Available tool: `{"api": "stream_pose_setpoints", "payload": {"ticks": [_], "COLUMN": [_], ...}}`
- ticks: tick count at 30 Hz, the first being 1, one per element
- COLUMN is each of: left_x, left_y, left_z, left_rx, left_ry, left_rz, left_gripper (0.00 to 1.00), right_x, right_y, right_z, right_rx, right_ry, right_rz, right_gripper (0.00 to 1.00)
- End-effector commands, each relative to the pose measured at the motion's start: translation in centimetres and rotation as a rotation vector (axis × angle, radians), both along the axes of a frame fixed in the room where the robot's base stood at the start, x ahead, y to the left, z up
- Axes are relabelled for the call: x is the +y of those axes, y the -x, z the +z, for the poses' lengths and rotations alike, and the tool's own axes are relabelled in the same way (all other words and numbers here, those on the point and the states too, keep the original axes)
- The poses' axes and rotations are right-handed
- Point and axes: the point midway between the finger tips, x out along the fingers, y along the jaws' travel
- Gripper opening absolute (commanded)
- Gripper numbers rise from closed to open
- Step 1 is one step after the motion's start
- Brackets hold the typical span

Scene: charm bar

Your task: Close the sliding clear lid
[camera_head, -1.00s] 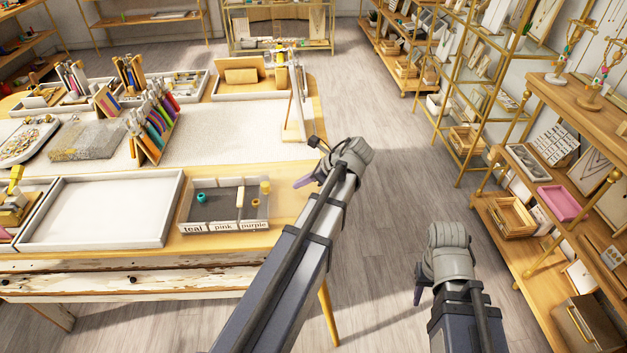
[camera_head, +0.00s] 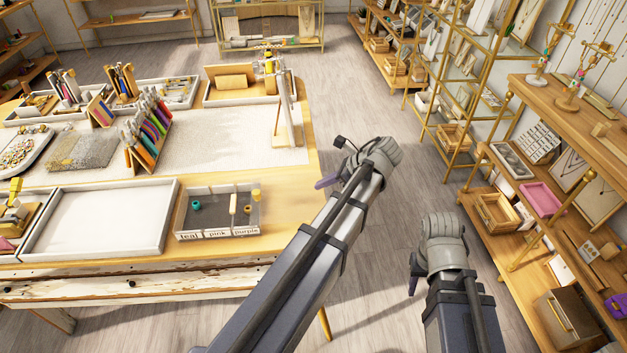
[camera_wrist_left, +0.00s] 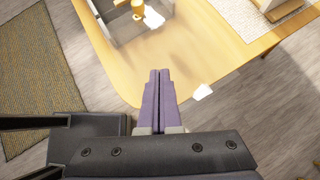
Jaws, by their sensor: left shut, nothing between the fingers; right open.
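A grey tray (camera_head: 219,229) with front labels teal, pink and purple sits at the right front of the wooden table. A teal spool (camera_head: 196,206), a pale upright piece (camera_head: 233,201) and small yellowish pieces show in it. I cannot make out the clear lid or its position. My left gripper (camera_head: 326,182) is off the table's right edge, to the right of the tray. In the left wrist view its purple fingers (camera_wrist_left: 158,88) are shut and empty, with the tray's corner (camera_wrist_left: 130,35) ahead. My right gripper (camera_head: 413,284) is over the floor, open, mostly hidden behind its wrist.
A large empty white tray (camera_head: 98,218) lies left of the labelled tray. A wooden display stand (camera_head: 286,127) stands farther back near the table's right edge. Shelves (camera_head: 520,230) line the right side. Floor is clear between table and shelves.

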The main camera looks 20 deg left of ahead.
Motion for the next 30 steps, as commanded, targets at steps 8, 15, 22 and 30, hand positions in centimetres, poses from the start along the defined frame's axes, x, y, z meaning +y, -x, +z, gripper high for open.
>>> {"api": "stream_pose_setpoints", "payload": {"ticks": [8,15,22,30], "left_x": [-0.7,-0.8,-5.3,-14.8], "left_y": [-0.1,0.0,3.5,10.8], "left_z": [0.7,0.6,-1.4,-4.5], "left_rx": [0.000,-0.004,-0.188,-0.459], "left_ry": [0.000,0.003,0.131,0.403], "left_rz": [0.000,0.003,0.168,0.642], "left_gripper": [0.00,0.00,0.00,0.00], "right_x": [0.0,0.0,0.0,0.0], "right_y": [0.0,0.0,0.0,0.0], "right_z": [0.7,0.7,0.7,0.7], "right_rx": [0.000,0.000,0.000,0.000], "right_ry": [0.000,0.000,0.000,0.000], "right_rz": [0.000,0.000,0.000,0.000], "right_gripper": [0.44,0.44,0.44,0.44]}}
